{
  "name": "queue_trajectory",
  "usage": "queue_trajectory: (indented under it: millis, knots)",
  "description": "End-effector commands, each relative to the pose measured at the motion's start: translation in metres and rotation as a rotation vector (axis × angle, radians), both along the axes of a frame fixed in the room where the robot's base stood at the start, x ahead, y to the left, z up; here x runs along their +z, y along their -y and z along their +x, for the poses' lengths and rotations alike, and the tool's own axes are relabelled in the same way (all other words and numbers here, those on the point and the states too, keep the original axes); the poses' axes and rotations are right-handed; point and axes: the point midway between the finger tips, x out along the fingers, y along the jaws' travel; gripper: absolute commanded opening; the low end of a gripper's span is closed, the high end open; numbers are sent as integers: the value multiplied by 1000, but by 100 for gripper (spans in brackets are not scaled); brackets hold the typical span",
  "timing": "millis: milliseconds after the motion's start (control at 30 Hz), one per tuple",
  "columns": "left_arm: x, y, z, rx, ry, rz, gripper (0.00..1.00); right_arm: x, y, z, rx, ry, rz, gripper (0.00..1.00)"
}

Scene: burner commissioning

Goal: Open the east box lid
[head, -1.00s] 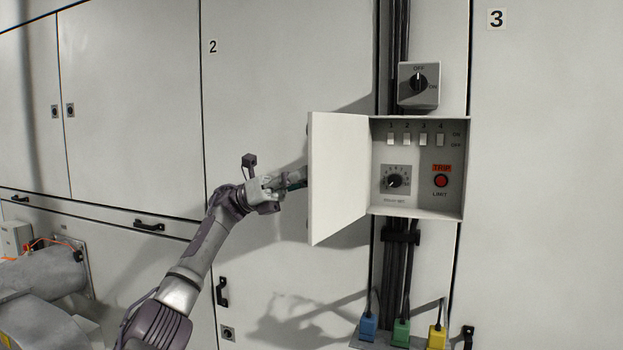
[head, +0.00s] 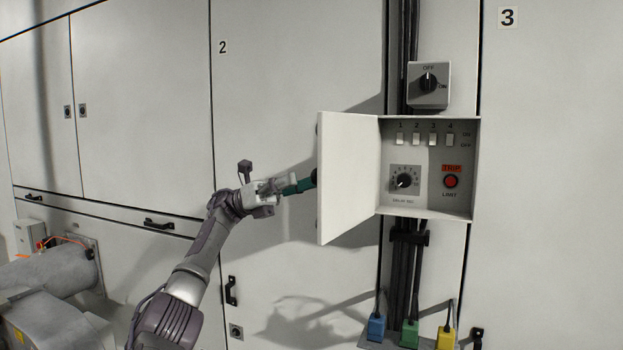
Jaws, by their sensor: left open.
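The east box (head: 427,210) is a grey wall box with its white lid (head: 346,180) hinged on the left. The lid stands wide open, swung out to the left. My left gripper (head: 312,180) reaches in from the left, level with the middle of the lid. Its green fingers end at the lid's free left edge, and their tips are dark or partly hidden there. I cannot tell whether they touch the lid. It is open, and nothing shows held in it. My right gripper is out of view.
Inside the box are several white switches (head: 416,139), a delay dial (head: 404,180) and a red button (head: 450,182). An OFF/ON rotary switch (head: 428,84) sits above. Blue (head: 376,327), green (head: 409,333) and yellow (head: 445,337) plugs stand below. Grey pipework (head: 55,275) is at lower left.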

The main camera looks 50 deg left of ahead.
Motion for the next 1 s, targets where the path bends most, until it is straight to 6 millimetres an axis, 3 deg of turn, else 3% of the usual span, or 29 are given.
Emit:
queue_trajectory:
  millis: [100,300,1000]
  knots:
    - [-5,-15,-4,2,3,-3,60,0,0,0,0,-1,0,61]
    - [-11,-25,-8,-1,1,-1,60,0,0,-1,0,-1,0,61]
    - [-12,-26,-9,-2,1,1,60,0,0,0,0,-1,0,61]
